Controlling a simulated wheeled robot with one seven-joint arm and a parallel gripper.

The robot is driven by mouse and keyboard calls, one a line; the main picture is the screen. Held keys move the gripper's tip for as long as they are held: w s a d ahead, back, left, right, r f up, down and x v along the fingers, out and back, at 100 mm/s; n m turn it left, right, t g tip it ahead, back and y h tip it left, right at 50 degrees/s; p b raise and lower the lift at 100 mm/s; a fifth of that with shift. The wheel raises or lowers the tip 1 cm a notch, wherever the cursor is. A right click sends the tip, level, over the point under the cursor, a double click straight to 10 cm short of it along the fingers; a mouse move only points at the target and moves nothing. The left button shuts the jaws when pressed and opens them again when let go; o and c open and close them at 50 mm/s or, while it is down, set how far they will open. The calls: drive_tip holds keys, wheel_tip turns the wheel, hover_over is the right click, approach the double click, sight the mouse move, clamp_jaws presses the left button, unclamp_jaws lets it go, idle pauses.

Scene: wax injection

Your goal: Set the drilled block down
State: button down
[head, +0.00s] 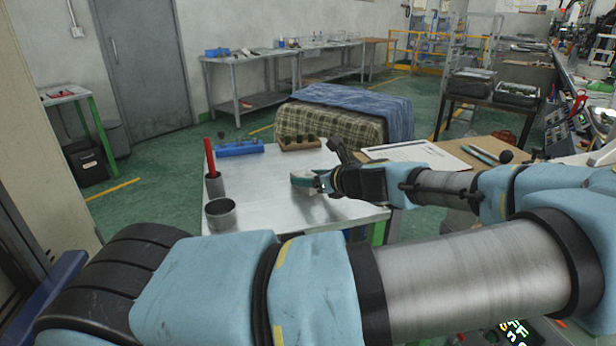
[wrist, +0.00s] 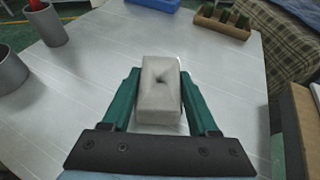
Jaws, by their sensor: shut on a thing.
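The drilled block (wrist: 160,98) is a pale grey rectangular block with a small dark hole in its upper face. My gripper (wrist: 159,92) has its green fingers on both sides of the block and is shut on it. The metal table (wrist: 92,75) lies beneath. I cannot tell whether the block touches its top. In the head view my gripper (head: 308,180) is over the right part of the table (head: 262,178), and the block is mostly hidden by the finger.
A grey cup (head: 220,214) and a holder with a red stick (head: 211,160) stand at the table's left. A blue rack (head: 240,148) and a wooden block with dark pegs (head: 299,143) stand at the back. The table's middle is clear.

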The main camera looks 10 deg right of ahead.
drive_tip(key=shift+c, duration=0.8)
unclamp_jaws()
drive_tip(key=shift+r, duration=0.1)
drive_tip(key=shift+s+d, duration=0.25)
drive_tip(key=shift+s, duration=0.05)
drive_tip(key=b+v, duration=0.2)
drive_tip(key=v, duration=0.9)
drive_tip(key=shift+s+r, duration=0.1)
drive_tip(key=shift+s, duration=0.1)
